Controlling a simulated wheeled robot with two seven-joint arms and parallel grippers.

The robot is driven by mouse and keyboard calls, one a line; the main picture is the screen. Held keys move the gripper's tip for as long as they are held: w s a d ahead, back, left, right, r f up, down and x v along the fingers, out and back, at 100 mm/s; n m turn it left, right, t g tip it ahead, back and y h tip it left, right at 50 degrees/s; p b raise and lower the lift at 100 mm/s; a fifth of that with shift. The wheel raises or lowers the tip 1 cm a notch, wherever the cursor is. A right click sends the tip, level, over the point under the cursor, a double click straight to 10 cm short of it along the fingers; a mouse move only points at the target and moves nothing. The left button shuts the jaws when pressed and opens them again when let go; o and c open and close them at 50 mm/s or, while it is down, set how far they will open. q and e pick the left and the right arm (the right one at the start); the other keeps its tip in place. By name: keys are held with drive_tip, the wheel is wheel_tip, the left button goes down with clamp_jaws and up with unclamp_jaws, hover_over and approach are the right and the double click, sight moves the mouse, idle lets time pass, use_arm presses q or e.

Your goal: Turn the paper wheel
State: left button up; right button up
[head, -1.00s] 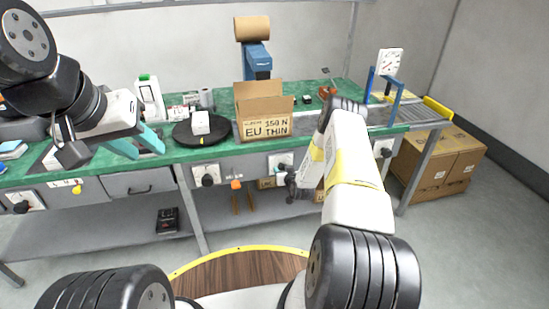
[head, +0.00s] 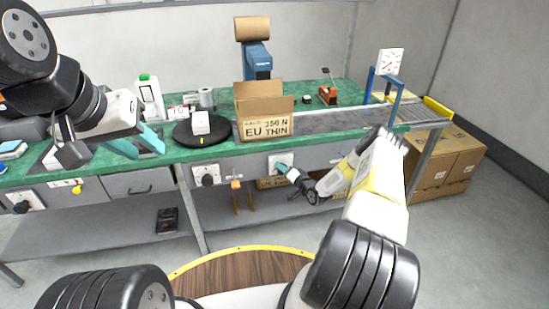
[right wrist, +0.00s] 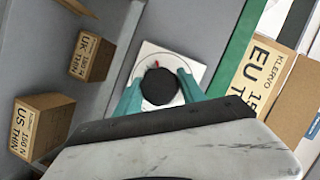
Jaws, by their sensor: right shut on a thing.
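A round black knob (right wrist: 159,87) on a white square plate (right wrist: 150,55) fills the middle of the right wrist view. A small red mark shows at its edge. My right gripper (right wrist: 155,90) has one teal finger on each side of the knob and is shut on it. In the head view this white plate (head: 288,159) is on the bench front below the EU THIN carton, and my right gripper (head: 283,168) covers most of the knob. My left gripper (head: 138,143) is open and empty over the bench's left part. No label tells which knob is the paper wheel.
Another black knob (head: 207,176) is on the bench front to the left. The EU THIN carton (head: 265,119) and a black turntable (head: 188,138) stand on the green bench (head: 225,97). Small cartons, one marked US THIN (right wrist: 40,128), sit under the bench.

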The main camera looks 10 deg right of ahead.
drive_tip(key=m+t+y, duration=0.1)
drive_tip(key=m, duration=0.2)
drive_tip(key=shift+m, duration=0.4)
drive_tip(key=shift+d, duration=0.1)
idle(0.4)
drive_tip(key=o, duration=1.3)
drive_tip(key=v, duration=0.7)
drive_tip(key=shift+s+d+f, duration=0.2)
drive_tip(key=shift+s, duration=0.15)
